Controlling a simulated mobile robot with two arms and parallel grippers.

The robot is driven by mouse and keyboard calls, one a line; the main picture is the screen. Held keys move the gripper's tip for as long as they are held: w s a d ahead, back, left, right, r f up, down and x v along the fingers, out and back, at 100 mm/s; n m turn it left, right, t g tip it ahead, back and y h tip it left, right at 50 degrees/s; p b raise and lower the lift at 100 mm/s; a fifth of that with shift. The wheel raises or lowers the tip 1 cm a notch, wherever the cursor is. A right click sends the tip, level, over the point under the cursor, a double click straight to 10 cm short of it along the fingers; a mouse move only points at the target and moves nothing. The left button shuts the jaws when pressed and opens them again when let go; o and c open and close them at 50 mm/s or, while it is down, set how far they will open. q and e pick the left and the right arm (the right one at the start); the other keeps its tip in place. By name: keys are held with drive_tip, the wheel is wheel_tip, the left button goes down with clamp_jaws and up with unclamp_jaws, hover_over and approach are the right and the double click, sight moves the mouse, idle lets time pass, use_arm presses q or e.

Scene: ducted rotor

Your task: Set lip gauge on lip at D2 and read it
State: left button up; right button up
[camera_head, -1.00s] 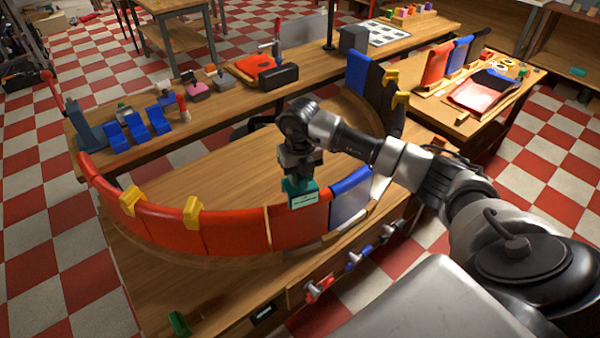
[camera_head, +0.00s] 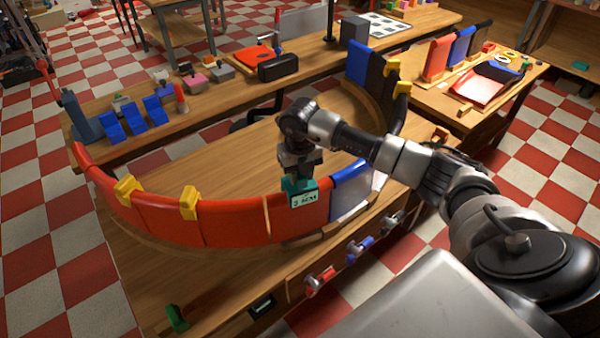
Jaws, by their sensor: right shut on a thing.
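The lip gauge (camera_head: 304,199) is a small teal block with a pale display carrying dark characters, too small to read surely. It sits at the top edge of the curved red lip (camera_head: 235,222), close to where red meets a blue segment (camera_head: 350,192). My right gripper (camera_head: 299,178) points down from above and is shut on the gauge. Its fingers are mostly hidden by the gauge and wrist. I cannot tell which segment is D2. My left gripper is not in view.
Blue blocks (camera_head: 133,122) stand on the back bench. Red and blue knobs (camera_head: 320,281) line the front edge. The wooden surface inside the ring is clear.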

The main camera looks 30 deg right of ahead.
drive_tip(key=shift+f, duration=0.25)
drive_tip(key=o, duration=1)
drive_tip(key=shift+o, duration=0.2)
wheel_tip(320, 180, up, 11)
drive_tip(key=b, duration=0.3)
drive_tip(key=shift+f, duration=0.1)
